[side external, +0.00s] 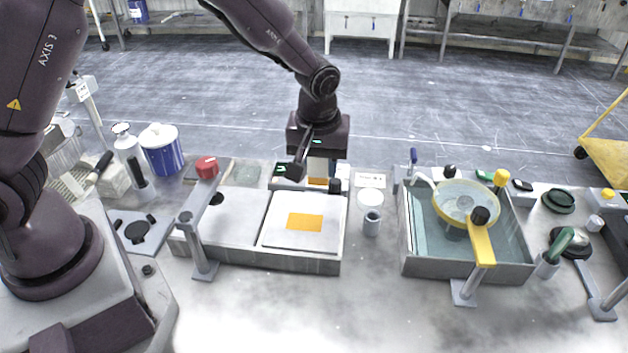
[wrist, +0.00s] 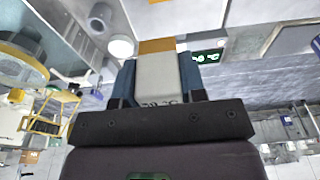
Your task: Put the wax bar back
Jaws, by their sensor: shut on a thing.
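The wax bar (side external: 317,172) is a pale block with an orange end. My gripper (side external: 315,168) is shut on it and holds it upright, orange end down, at the back edge of the white platen unit (side external: 235,228). In the wrist view the bar (wrist: 158,78) sits between the dark blue fingers of my gripper (wrist: 157,90), its orange end (wrist: 157,46) pointing away from the palm. I cannot tell whether the bar touches anything below. An orange rectangle (side external: 304,222) lies on the unit's raised white plate (side external: 277,236).
A grey post (side external: 200,250) stands at the unit's front left, with a red-topped item (side external: 207,167) behind. To the right are a small grey cup (side external: 371,224), a white disc (side external: 370,197) and a water basin (side external: 415,268) with a yellow-handled round tool (side external: 482,245). The front bench is clear.

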